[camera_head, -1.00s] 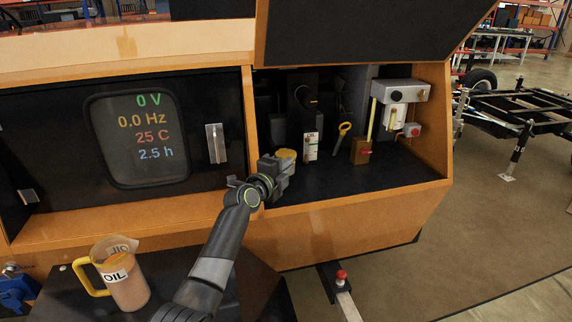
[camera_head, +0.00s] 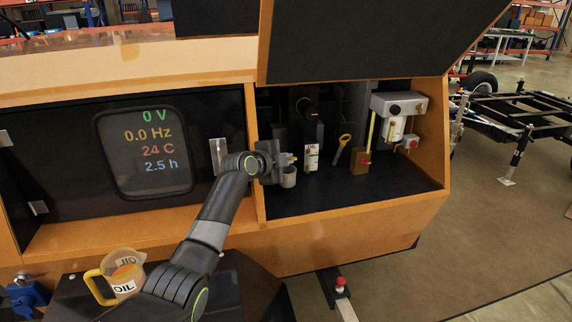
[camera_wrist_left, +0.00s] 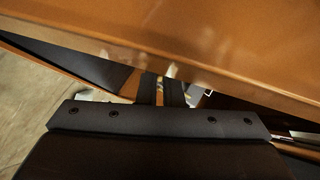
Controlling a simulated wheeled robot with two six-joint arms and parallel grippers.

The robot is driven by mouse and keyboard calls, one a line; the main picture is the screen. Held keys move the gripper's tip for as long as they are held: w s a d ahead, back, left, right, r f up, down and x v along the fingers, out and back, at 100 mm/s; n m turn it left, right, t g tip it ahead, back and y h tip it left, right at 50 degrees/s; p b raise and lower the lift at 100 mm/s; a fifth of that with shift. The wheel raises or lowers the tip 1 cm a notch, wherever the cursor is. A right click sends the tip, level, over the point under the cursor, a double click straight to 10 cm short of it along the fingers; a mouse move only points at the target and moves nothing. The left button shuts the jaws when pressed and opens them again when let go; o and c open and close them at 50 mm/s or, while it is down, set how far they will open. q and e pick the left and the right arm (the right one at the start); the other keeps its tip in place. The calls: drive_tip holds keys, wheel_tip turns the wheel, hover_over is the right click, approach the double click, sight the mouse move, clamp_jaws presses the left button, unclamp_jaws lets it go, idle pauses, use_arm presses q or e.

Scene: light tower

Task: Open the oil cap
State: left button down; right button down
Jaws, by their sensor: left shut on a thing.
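My left gripper (camera_head: 284,160) is inside the open right-hand compartment, shut on the oil cap (camera_head: 292,159), of which only a small yellowish part shows past the fingers. A pale grey, cup-like filler neck (camera_head: 288,179) stands directly below the gripper. I cannot tell whether the cap still touches the neck. In the left wrist view the dark fingers (camera_wrist_left: 160,92) point away from the camera, and the cap is too hidden to make out. My right gripper is not in view.
An oil jug (camera_head: 124,276) with a yellow handle stands front left. Right of my gripper are a white OIL label (camera_head: 311,158), a yellow-handled dipstick (camera_head: 342,147) and a grey box (camera_head: 399,104). An orange divider (camera_head: 253,140) stands left. The compartment floor (camera_head: 370,192) is clear.

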use_arm(q)
drive_tip(key=shift+w+a+r, duration=0.1)
drive_tip(key=shift+w+r, duration=0.05)
drive_tip(key=shift+r, duration=0.3)
drive_tip(key=c, duration=1.6)
unclamp_jaws()
drive_tip(key=shift+f, duration=0.15)
drive_tip(key=v, duration=1.7)
drive_tip(key=shift+s, duration=0.2)
drive_tip(key=shift+c, duration=0.2)
